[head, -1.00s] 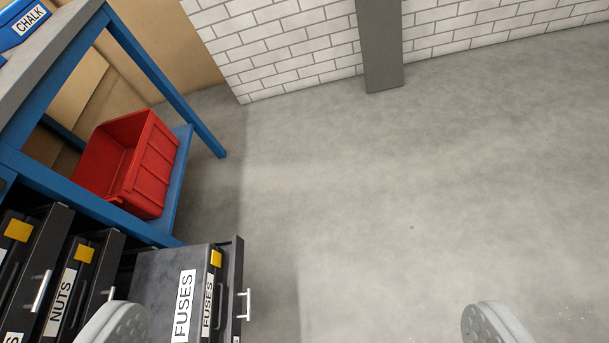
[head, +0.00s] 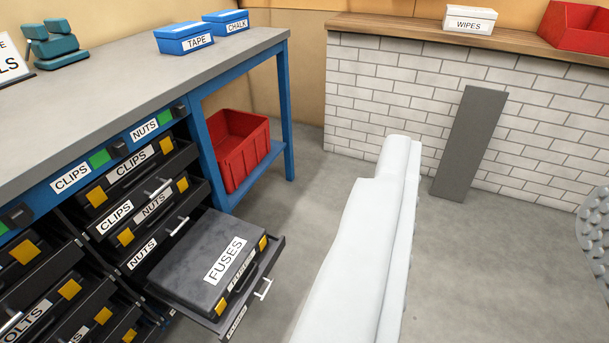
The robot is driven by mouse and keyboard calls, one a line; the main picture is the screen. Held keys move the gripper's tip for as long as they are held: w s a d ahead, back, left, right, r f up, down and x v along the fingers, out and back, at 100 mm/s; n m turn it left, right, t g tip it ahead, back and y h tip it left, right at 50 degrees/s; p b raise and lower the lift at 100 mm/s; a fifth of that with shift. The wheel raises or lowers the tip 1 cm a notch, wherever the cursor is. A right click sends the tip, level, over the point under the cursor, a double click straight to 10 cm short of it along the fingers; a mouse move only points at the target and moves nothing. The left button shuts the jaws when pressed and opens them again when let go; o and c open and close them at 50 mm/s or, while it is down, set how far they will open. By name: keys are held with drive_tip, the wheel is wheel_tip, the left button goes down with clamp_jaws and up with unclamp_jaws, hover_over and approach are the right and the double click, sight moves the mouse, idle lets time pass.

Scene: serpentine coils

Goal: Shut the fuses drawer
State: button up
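The fuses drawer (head: 247,299) is a black drawer pulled well out, low at the right end of the cabinet. A dark case (head: 205,255) labelled FUSES lies flat in it, with yellow latches. The drawer's bright bar handle (head: 263,289) faces right, toward the open floor. My gripper (head: 500,175) is open and empty. One pale finger stands to the right of the drawer, apart from it in the picture, and the other shows partly at the right edge.
The nuts drawer (head: 183,228) and clips drawer (head: 160,188) above stick out less. A red bin (head: 236,150) sits on the bench's low shelf. A grey board (head: 470,145) leans on the brick wall. Clear floor lies right of the drawer.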

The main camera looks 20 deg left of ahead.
drive_tip(key=shift+w+f, duration=0.15)
drive_tip(key=shift+w, duration=0.1)
drive_tip(key=c, duration=0.3)
drive_tip(key=w+f, duration=0.1)
drive_tip(key=w+f+g, duration=0.1)
drive_tip(key=w, duration=0.1)
drive_tip(key=shift+a+f+m, duration=0.15)
drive_tip(key=shift+a+m, duration=0.05)
drive_tip(key=shift+m, duration=0.2)
clamp_jaws()
drive_tip(key=w+a+f+m+g+y, duration=0.2)
drive_tip(key=w+a+f+m+g, duration=0.15)
drive_tip(key=w+f, duration=0.65)
drive_tip(key=w+a+f+m+g+y, duration=0.1)
drive_tip(key=w+a+f+m+g, duration=0.35)
drive_tip(key=f, duration=0.95)
drive_tip(key=m+g+y, duration=0.6)
drive_tip(key=m+g, duration=0.2)
drive_tip(key=m, duration=0.2)
approach(255, 288)
wheel_tip(255, 288, down, 4)
drive_tip(key=shift+a+f, duration=0.2)
drive_tip(key=shift+f, duration=0.05)
drive_tip(key=shift+w+a+r, duration=0.15)
drive_tip(key=shift+a, duration=1.7)
